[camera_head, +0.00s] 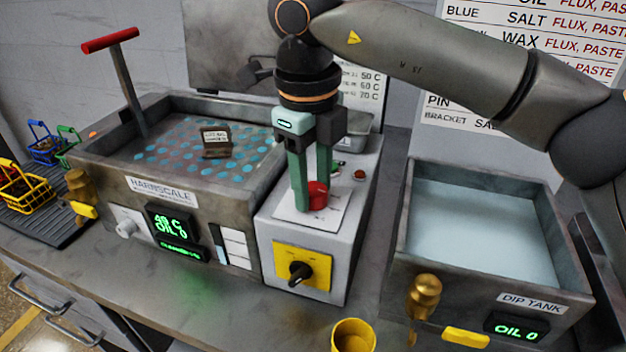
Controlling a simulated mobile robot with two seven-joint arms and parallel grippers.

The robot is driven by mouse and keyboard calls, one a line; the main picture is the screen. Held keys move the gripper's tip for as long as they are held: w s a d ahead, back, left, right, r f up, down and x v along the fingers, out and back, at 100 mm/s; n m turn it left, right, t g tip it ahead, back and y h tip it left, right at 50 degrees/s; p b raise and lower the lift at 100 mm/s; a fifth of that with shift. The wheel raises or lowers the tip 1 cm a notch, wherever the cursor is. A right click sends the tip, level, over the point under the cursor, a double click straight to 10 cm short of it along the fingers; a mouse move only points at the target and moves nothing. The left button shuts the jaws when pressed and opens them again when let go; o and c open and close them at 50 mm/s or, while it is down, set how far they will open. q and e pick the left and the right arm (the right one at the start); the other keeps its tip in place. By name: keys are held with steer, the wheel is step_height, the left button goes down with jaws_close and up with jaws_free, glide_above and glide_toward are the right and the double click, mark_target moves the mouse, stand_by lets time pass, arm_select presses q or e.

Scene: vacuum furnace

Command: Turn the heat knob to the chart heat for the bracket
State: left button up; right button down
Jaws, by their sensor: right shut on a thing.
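My right gripper (313,198) points down over the grey control box (268,221) in the middle, with its teal fingers shut on a red knob (319,194). The knob stands on a white plate on the box top; its pointer and most marks are hidden. The furnace tank (262,184) to its left has a green display (170,227) that seems to read 48 C and OIL 0. A wall chart (371,83), partly hidden by my arm, lists 50 C, 60 C and 70 C; its row names are hidden. No bracket can be made out. My left gripper is out of view.
A black knob on a yellow plate (318,262) is on the box front. A dip tank (407,235) stands right, a yellow cup (353,337) in front. Coloured baskets (28,187) are far left. A bracket row shows on another chart (455,117).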

steer(key=shift+m, duration=0.3)
steer(key=shift+c, duration=1.9)
jaws_free()
step_height(320, 180, up, 13)
steer(key=p, duration=0.2)
steer(key=shift+s+a+f, duration=0.2)
steer(key=shift+s, duration=0.05)
